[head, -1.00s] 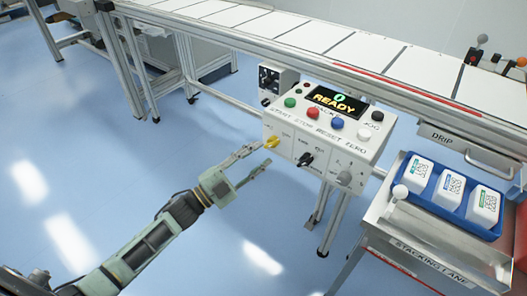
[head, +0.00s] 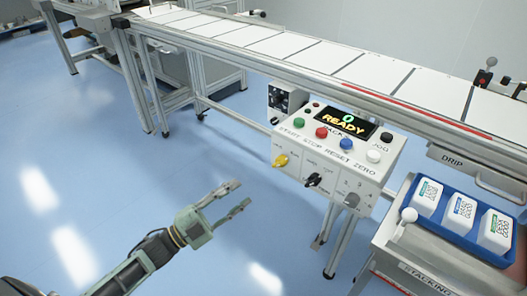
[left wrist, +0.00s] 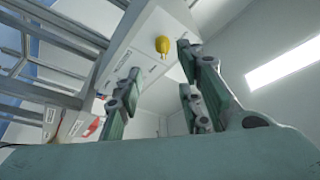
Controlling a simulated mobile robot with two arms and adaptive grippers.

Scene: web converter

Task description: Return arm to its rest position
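My left gripper (head: 240,196) is in the middle of the head view, below and left of the control box (head: 330,155). Its fingers are apart with nothing between them, and it is clear of the box. In the left wrist view the two fingers (left wrist: 160,95) also stand apart and empty. The box's yellow knob (head: 280,160) shows beyond them in the wrist view (left wrist: 162,44). The display (head: 345,121) on the box reads "0 READY". My right gripper does not show.
A conveyor (head: 300,53) with white sheets runs along the back. The blue floor (head: 120,190) at left is open.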

